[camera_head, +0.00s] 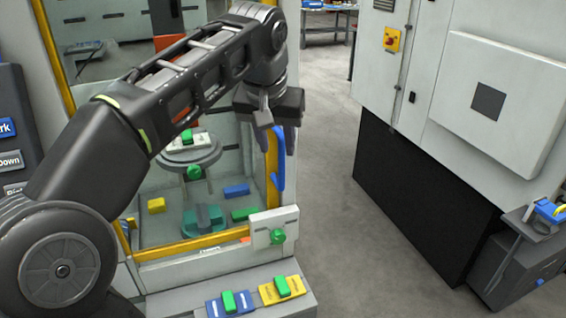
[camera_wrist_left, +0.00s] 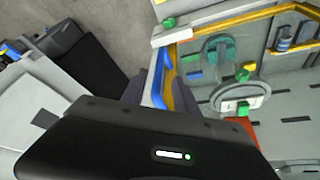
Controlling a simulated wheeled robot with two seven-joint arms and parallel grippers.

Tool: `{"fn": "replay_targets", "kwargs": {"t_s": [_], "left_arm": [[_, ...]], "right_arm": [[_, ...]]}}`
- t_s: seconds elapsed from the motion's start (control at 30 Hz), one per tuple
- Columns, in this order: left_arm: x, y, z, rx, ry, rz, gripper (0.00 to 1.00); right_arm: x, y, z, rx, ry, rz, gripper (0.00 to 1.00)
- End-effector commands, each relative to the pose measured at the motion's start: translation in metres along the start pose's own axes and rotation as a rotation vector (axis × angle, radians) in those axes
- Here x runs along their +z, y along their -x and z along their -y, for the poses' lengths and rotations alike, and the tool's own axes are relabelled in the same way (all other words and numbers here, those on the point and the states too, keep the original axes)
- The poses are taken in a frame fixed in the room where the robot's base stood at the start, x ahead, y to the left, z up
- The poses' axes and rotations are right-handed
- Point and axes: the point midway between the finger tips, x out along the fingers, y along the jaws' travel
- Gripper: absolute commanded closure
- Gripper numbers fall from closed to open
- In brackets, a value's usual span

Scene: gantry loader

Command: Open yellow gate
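The yellow gate (camera_head: 271,165) is a yellow-framed clear panel on the front of a pale machine. It looks closed. Its blue upright handle (camera_head: 280,172) is at the right edge of the frame. My left gripper (camera_head: 277,138) is at the upper part of the handle, with its dark fingers apart. In the left wrist view, the handle (camera_wrist_left: 163,76) shows between the two fingers. A gap seems to remain, and I cannot tell whether a finger touches it. My right gripper is not in view.
Behind the panel are a round stand (camera_head: 190,152) and several coloured blocks. A green knob (camera_head: 277,236) is at the gate's lower right corner. A ledge (camera_head: 300,300) in front carries blue and yellow switches. A white cabinet (camera_head: 480,90) stands right, with clear floor (camera_head: 330,190) between.

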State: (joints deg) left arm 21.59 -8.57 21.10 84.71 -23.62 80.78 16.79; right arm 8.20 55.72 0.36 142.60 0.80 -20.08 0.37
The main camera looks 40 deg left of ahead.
Motion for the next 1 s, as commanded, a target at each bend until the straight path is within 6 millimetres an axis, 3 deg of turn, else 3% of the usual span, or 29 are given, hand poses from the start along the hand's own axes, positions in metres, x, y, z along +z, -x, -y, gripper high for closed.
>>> {"fn": "replay_targets", "kwargs": {"t_s": [0.17,0.6,1.0], "left_arm": [[0.001,-0.012,0.0,-0.001,0.0,0.003,0.64],[0.0,-0.071,0.0,0.0,-0.001,0.003,0.64],[0.0,-0.079,0.0,0.0,0.0,0.001,0.66]], "right_arm": [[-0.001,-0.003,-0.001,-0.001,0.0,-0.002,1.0],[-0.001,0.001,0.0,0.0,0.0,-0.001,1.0],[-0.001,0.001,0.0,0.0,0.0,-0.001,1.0]]}}
